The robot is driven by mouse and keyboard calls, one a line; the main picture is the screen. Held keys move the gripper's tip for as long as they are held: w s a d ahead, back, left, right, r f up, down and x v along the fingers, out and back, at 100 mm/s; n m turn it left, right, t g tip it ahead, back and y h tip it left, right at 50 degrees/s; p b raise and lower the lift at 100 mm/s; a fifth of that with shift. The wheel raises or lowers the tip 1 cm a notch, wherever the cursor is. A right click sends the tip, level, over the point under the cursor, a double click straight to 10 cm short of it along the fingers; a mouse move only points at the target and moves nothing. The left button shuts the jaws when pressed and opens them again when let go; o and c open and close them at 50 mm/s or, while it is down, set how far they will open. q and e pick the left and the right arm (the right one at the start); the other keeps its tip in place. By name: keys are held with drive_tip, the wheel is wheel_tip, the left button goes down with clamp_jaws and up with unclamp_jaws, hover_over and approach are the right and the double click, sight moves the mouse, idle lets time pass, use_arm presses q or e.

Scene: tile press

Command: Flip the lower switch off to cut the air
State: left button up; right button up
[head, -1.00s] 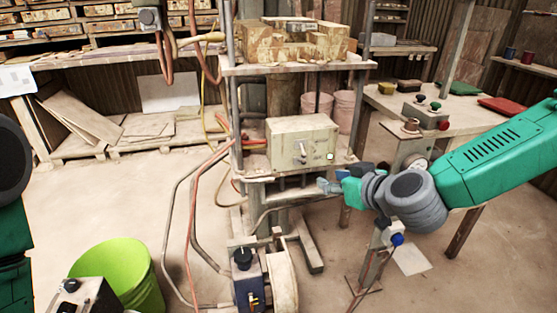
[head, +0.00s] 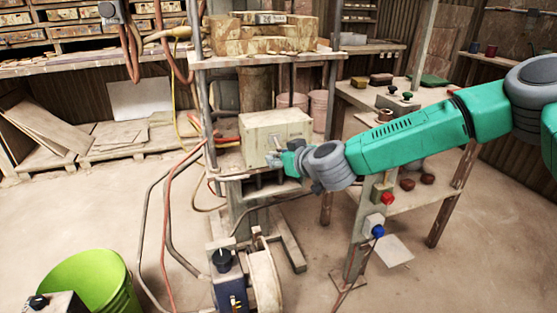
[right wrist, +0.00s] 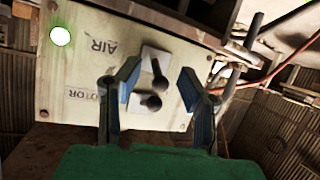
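The cream switch box (head: 262,128) stands on the press frame's middle shelf. In the right wrist view its panel (right wrist: 85,70) appears upside down, with the word AIR above the word MOTOR. Two dark switch levers show there: one near AIR (right wrist: 157,78) and one nearer MOTOR (right wrist: 150,102). A pale green-white light (right wrist: 61,36) glows on the panel. My right gripper (right wrist: 159,72) is open, its blue-padded fingers either side of the levers; contact cannot be told. In the head view the right gripper (head: 278,160) is at the box's lower front and hides the switches. My left gripper is out of view.
The shelf above holds a wooden mould (head: 262,35). Hoses (head: 170,215) hang left of the press. A lime bucket (head: 95,278) is at lower left. A side table (head: 375,98) with buttons stands behind my right arm.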

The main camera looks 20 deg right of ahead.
drive_tip(key=shift+w, duration=0.1)
clamp_jaws()
drive_tip(key=shift+f, duration=0.1)
